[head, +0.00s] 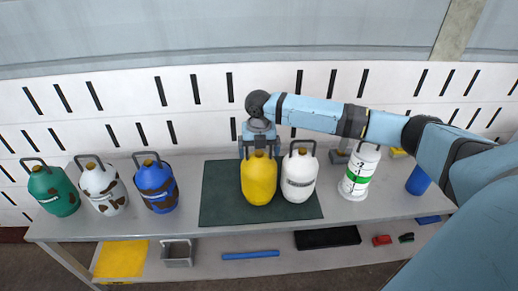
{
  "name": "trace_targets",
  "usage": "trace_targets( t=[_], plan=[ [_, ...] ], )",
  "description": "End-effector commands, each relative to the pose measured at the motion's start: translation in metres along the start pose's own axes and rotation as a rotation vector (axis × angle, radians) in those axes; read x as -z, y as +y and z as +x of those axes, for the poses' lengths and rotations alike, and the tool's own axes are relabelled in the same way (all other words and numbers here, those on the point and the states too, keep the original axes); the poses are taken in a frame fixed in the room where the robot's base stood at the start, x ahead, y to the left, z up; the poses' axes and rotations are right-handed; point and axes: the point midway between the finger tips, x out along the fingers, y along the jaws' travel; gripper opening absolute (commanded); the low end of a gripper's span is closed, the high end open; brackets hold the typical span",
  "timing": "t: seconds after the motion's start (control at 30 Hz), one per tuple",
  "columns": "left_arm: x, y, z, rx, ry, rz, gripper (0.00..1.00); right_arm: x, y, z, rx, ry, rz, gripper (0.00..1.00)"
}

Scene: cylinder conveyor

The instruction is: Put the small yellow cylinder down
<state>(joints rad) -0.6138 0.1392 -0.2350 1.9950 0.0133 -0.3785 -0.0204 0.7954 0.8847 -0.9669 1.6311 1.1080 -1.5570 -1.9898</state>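The small yellow cylinder (259,181) stands upright, apparently on the dark green mat (220,195) in the middle of the table. My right gripper (259,149) is directly above and behind it, at its handle. The fingers are small and partly hidden by the handle, so I cannot tell whether they are closed on it. I cannot tell for sure whether the base of the cylinder touches the mat. A white cylinder (299,178) stands close on its right, at the mat's right part. My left gripper is not in view.
A green cylinder (54,191), a rusty white one (103,188) and a blue one (157,187) stand on the table (120,228) at left. A white cylinder with a green band (359,173) and a blue object (418,181) stand at right. The mat's left part is clear.

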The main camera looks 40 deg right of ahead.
Motion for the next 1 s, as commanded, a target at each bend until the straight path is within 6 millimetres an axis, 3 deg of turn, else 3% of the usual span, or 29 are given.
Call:
trace_targets(
  t=[0.27, 0.7, 1.0],
  plan=[
    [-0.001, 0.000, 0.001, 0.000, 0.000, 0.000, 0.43, 0.000, 0.000, -0.006, -0.001, 0.000, 0.000, 1.00],
    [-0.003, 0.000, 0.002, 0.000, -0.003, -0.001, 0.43, -0.001, 0.001, -0.092, -0.002, -0.003, 0.000, 1.00],
    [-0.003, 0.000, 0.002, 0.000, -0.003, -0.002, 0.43, 0.000, 0.000, -0.121, 0.000, 0.000, 0.001, 1.00]
  ],
)
